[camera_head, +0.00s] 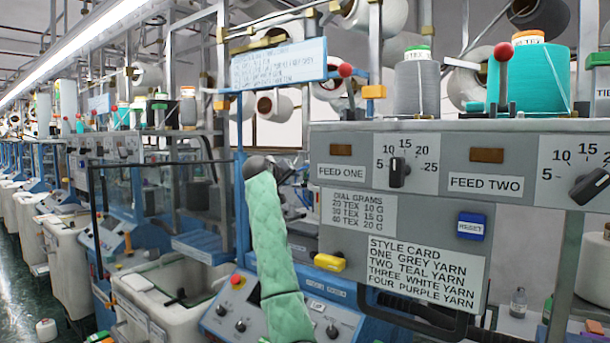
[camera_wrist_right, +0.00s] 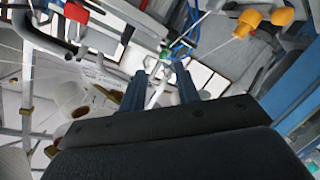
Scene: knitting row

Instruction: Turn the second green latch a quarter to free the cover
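No green latch can be made out with certainty in the head view. The grey control panel (camera_head: 345,240) carries a yellow handle (camera_head: 329,262) at its lower left; I cannot tell which part is the cover. My right arm, in a green quilted sleeve, rises in front of the machine and ends in a dark rounded part (camera_head: 258,165) left of the panel; its fingers are not clear there. In the right wrist view my right gripper (camera_wrist_right: 160,73) has its two fingers apart, with nothing seen held. A small green spot (camera_wrist_right: 165,58) shows beyond the fingertips, too small to identify. My left gripper is not in view.
The panel has dials, a blue button (camera_head: 471,226) and a style card (camera_head: 424,273). Grey (camera_head: 417,88) and teal (camera_head: 530,78) yarn cones stand above it. A blue control box (camera_head: 235,318) and an open pale bin (camera_head: 165,300) are at lower left. A row of machines recedes left.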

